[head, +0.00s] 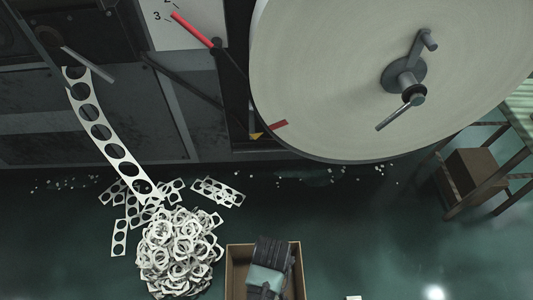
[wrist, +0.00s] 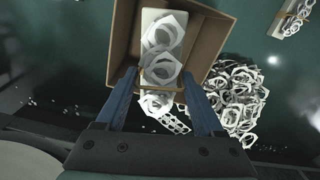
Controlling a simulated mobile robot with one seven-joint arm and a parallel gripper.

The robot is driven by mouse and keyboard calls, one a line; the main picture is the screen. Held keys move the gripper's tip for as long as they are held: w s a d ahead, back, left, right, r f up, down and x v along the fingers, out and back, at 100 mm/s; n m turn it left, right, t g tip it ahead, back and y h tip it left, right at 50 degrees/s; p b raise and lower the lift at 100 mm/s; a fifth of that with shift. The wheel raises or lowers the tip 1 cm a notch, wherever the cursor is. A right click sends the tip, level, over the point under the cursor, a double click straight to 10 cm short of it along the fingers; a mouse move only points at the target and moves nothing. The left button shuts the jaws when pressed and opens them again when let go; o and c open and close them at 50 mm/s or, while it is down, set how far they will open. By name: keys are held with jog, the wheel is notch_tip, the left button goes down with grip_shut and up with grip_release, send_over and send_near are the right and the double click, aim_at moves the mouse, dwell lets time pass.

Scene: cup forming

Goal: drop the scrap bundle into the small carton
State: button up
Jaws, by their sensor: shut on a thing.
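The small carton (head: 236,272) stands open at the bottom middle of the head view; its brown walls also show in the wrist view (wrist: 212,30). My gripper (wrist: 160,76) points down over the carton's opening, its two blue fingers shut on the scrap bundle (wrist: 163,35). The bundle is a stack of white pieces with ring-shaped holes, held within the carton's outline. I cannot tell whether it touches the carton's floor. In the head view my gripper hides the bundle and much of the carton's inside.
A heap of loose scrap (head: 180,252) lies left of the carton, under a hanging punched strip (head: 100,130). Another bundle (wrist: 296,18) lies on the floor. A large machine wheel (head: 330,80) is behind. A brown box (head: 475,172) sits under a table at right.

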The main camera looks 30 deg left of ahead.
jog(key=shift+s+a+f+b, duration=0.15)
jog(key=shift+s+f+b, duration=0.15)
jog(key=shift+f, duration=0.1)
notch_tip(320, 180, down, 6)
jog(key=b, duration=0.6)
jog(key=shift+r, duration=0.2)
jog(key=shift+r, duration=0.1)
jog(key=o, duration=1.5)
notch_tip(320, 180, up, 13)
jog(key=p, duration=0.7)
